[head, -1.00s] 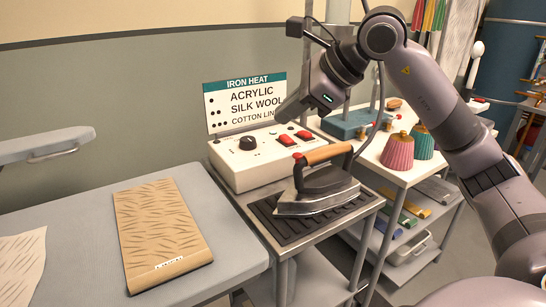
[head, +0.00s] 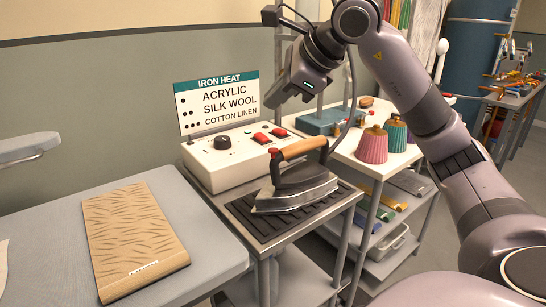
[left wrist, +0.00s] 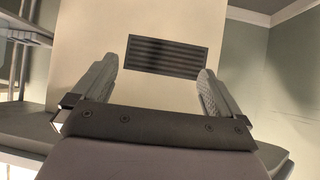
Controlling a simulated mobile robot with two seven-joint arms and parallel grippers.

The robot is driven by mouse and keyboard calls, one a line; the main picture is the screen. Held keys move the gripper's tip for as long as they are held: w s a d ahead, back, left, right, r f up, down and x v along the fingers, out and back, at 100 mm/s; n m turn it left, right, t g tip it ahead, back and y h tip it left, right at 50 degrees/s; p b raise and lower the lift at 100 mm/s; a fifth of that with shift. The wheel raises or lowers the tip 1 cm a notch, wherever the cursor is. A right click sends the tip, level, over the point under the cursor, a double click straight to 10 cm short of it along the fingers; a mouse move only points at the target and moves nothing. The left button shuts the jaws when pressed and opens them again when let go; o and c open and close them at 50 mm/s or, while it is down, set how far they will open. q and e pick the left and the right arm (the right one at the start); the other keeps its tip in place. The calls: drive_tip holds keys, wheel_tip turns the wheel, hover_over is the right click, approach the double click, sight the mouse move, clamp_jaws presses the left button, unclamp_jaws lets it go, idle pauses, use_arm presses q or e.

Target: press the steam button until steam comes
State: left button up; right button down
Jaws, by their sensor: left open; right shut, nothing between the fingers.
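The white control box (head: 215,170) carries a black dial (head: 222,143) and two red switches, a nearer one (head: 262,138) and a farther one (head: 279,132). The iron (head: 295,187) rests on a dark ribbed pad in front of the box. It has a wooden handle and a small red button (head: 273,151) at the handle's front end. I cannot tell which red part is the steam button. No steam shows. My right gripper (head: 270,102) is shut and empty, above the back of the box and apart from it. My left gripper (left wrist: 155,85) is open and empty in the left wrist view.
An iron heat sign (head: 218,105) stands behind the box. A grey board (head: 210,240) with a tan patterned pad (head: 135,235) lies at the left. A white shelf at the right holds a pink cone (head: 372,145) and a green cone (head: 395,133). A cable rises from the iron's handle.

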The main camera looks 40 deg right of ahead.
drive_tip(key=b, duration=0.4)
hover_over(277, 151)
wheel_tip(277, 151, down, 5)
drive_tip(key=shift+r, duration=0.1)
drive_tip(key=shift+f, duration=0.4)
drive_tip(key=shift+f+b, duration=0.55)
drive_tip(key=shift+b, duration=0.05)
idle(0.9)
drive_tip(key=shift+f, duration=0.1)
drive_tip(key=shift+f, duration=0.3)
